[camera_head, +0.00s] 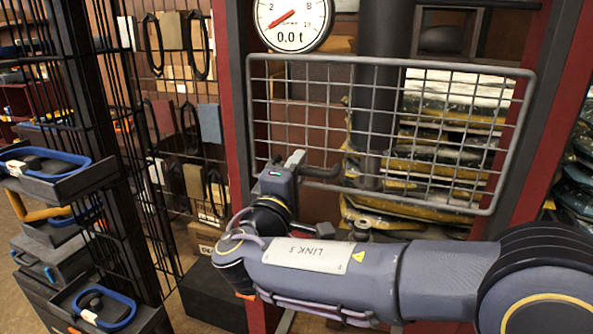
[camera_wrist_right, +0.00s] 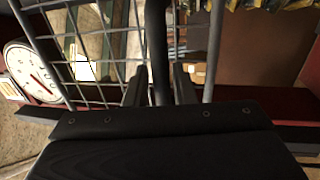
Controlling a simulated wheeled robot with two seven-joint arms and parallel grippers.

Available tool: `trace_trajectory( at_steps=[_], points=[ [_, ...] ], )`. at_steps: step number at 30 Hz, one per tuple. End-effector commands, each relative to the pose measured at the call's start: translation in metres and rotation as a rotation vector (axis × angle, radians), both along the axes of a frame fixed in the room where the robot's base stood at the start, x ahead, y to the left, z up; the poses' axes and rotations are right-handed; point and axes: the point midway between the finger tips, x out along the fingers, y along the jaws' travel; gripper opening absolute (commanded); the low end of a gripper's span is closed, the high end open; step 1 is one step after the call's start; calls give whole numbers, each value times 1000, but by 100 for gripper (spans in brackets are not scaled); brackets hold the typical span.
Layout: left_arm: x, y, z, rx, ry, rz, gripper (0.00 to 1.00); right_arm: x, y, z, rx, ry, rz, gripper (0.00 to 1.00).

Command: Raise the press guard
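The press guard (camera_head: 385,85) is a grey wire mesh panel in a tubular frame, hanging across the front of the press. A dark bar handle (camera_head: 322,173) sits at its lower left edge. My right gripper (camera_head: 297,160) is at this handle. In the right wrist view, the dark handle bar (camera_wrist_right: 156,50) runs between the two fingers of my right gripper (camera_wrist_right: 159,85). The fingers look open, with narrow gaps on both sides of the bar. The guard's mesh (camera_wrist_right: 95,45) shows behind them. My left gripper is not in view.
A round gauge (camera_head: 293,22) reading 0.0 t is above the guard. A red and dark press post (camera_head: 235,110) stands left of it. Stacked, wrapped goods (camera_head: 440,150) show behind the mesh. A black rack with blue-rimmed trays (camera_head: 45,165) stands at the left.

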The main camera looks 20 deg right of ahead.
Motion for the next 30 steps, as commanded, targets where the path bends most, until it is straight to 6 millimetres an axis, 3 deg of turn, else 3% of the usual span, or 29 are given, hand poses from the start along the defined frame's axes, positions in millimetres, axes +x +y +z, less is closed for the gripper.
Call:
trace_trajectory(
  at_steps=[12,24,30],
  points=[
    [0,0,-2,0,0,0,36,-3,3,-3,0,3,3,33],
    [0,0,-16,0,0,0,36,-53,37,-15,0,3,3,33],
    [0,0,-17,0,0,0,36,-63,43,-16,0,2,2,33]
  ],
)
